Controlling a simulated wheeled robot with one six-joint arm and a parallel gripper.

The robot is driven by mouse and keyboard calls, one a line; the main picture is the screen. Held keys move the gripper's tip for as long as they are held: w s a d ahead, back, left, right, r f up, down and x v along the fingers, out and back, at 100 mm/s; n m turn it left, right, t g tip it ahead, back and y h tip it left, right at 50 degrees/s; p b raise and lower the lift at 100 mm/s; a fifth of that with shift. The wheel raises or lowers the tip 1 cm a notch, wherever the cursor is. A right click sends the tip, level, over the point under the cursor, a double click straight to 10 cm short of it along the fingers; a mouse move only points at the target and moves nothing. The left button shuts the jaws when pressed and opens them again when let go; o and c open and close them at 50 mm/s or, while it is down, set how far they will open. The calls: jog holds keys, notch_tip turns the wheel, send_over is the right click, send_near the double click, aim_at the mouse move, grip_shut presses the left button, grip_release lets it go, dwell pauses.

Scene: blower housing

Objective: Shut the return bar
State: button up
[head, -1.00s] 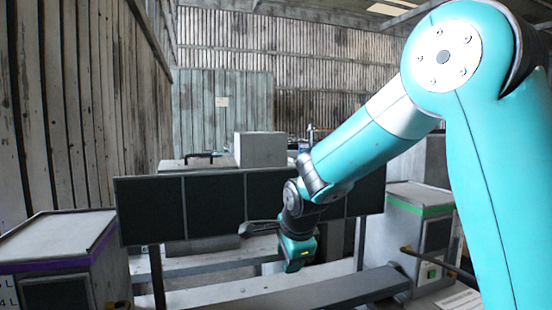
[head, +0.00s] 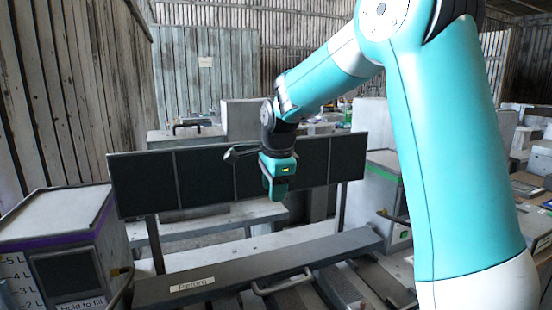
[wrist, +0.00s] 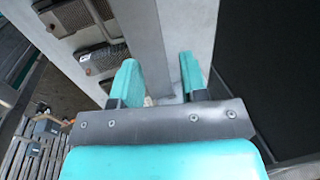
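The return bar (head: 250,266) is a long dark grey beam in the lower middle of the head view. It bears a white label reading "Return" (head: 192,285) near its left end. A bent handle (head: 283,283) sticks out from its front side. My gripper (head: 277,194) hangs pointing down above and behind the bar, in front of the dark panels, apart from the handle. In the wrist view my gripper (wrist: 158,80) has its two teal fingers spread with nothing held between them. A grey beam and a pale surface lie beyond the fingers.
A row of dark panels (head: 145,184) stands behind the bar. A grey box with a purple stripe (head: 62,255) is at the left, and a green-striped box (head: 385,185) at the right. Cluttered benches (head: 530,200) are at the far right.

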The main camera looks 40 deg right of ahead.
jog(key=v, duration=0.8)
jog(key=shift+r, duration=0.1)
jog(key=s+a+f+n+g+y, duration=0.1)
jog(key=s+a+f+n, duration=0.4)
jog(key=s+a+n, duration=0.6)
jog(key=s+a+f+n+g+y, duration=0.1)
jog(key=s+a+f+n+y, duration=0.2)
jog(key=s+a+n, duration=0.9)
jog(key=s+f+n, duration=0.1)
jog(key=n, duration=0.4)
jog(key=shift+s+a+f+y, duration=0.25)
jog(key=shift+s+f+y, duration=0.05)
jog(key=shift+f+y, duration=0.1)
